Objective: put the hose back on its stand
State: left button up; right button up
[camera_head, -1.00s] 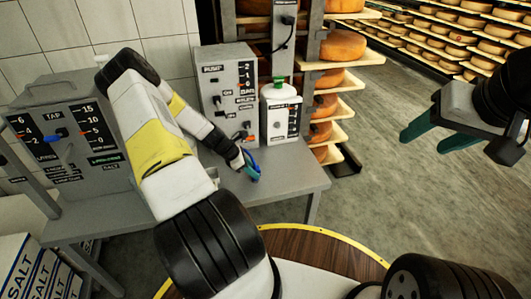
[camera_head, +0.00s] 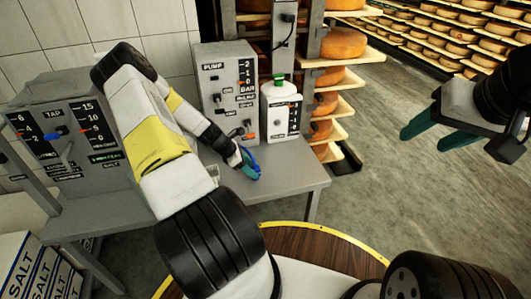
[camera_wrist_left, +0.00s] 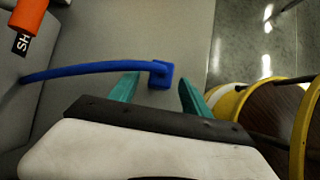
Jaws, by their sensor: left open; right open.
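The blue hose (camera_wrist_left: 95,68) runs across the grey table in the left wrist view and ends in a square blue end piece (camera_wrist_left: 161,75). My left gripper (camera_wrist_left: 158,84) is open, with its green fingers on either side of that end piece; I cannot tell whether they touch it. In the head view my left gripper (camera_head: 250,167) is low over the table's right part, and the arm hides much behind it. My right gripper (camera_head: 428,128) is open and empty over the floor at the right. I cannot make out the hose's stand.
A grey pump box (camera_head: 226,85) and a white canister with a green cap (camera_head: 281,112) stand behind the left gripper. A tap box (camera_head: 75,140) stands at the table's left. Cheese shelves (camera_head: 335,80) rise behind. An orange part (camera_wrist_left: 27,15) shows in the wrist view.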

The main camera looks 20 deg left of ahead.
pick_arm(q)
jog(key=v, duration=0.6)
dwell(0.3)
jog(key=s+d+r+m+y, duration=0.1)
jog(key=s+d+r+m, duration=0.1)
jog(key=d+r+m, duration=0.45)
jog(key=s+d+r+m+y, duration=0.1)
jog(key=r+m, duration=0.2)
jog(key=r, duration=0.7)
jog(key=s+d+r+m+y, duration=0.1)
jog(key=s+d+r+m, duration=0.2)
jog(key=r, duration=0.6)
jog(key=s+d+r+m+t, duration=0.1)
jog(key=s+d+r+m, duration=0.3)
jog(key=s+r+m, duration=0.2)
jog(key=s+d+r+m+t, duration=0.1)
jog(key=s+d+r+m, duration=0.3)
jog(key=s+r+m, duration=0.3)
jog(key=shift+s+d+r, duration=0.2)
jog(key=shift+s+r, duration=0.25)
jog(key=shift+s, duration=1.65)
